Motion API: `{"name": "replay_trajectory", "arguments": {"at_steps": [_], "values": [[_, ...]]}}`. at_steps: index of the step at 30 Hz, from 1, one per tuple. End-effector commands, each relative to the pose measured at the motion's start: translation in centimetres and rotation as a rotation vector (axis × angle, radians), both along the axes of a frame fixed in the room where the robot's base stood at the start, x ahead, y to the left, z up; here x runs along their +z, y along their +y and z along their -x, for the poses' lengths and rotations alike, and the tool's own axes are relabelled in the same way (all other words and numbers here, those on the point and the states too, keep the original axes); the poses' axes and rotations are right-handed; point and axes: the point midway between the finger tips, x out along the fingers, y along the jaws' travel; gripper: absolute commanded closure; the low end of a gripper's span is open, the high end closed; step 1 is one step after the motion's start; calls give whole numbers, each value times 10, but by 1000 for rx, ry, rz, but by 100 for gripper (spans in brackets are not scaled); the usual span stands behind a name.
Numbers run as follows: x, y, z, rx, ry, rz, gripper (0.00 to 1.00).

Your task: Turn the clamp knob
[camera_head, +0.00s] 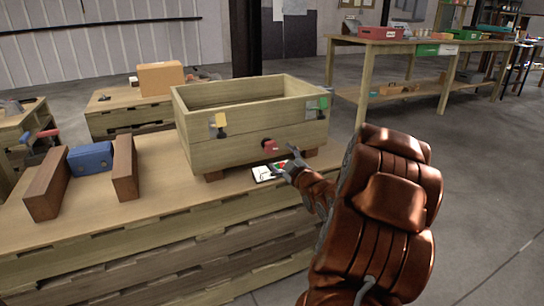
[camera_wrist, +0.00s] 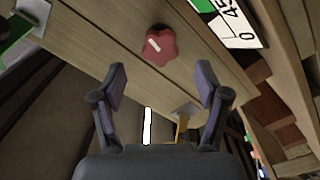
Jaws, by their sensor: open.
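The red clamp knob (camera_head: 270,146) sits low on the front face of the wooden box (camera_head: 185,120). In the wrist view the lobed knob (camera_wrist: 160,45), with a pale bar mark, is ahead of the fingertips and roughly centred between them. My gripper (camera_head: 287,164) is open and empty, just right of and below the knob in the head view. In the wrist view the two fingers of my gripper (camera_wrist: 161,80) stand wide apart, with a visible gap to the knob.
The box also carries a yellow latch (camera_head: 220,125) and a green one (camera_head: 323,103). A blue object (camera_head: 91,158) stands between two dark wooden blocks on the bench (camera_head: 150,205). Floor is free at right.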

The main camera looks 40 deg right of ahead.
Motion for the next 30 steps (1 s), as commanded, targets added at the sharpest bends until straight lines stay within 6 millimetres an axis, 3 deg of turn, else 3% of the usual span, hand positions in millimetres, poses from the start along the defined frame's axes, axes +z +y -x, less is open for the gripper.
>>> {"name": "replay_trajectory", "arguments": {"at_steps": [18, 30], "values": [[0, -21, -62, 1, -2, 0, 25], [0, -25, -72, 1, 1, -3, 25]]}}
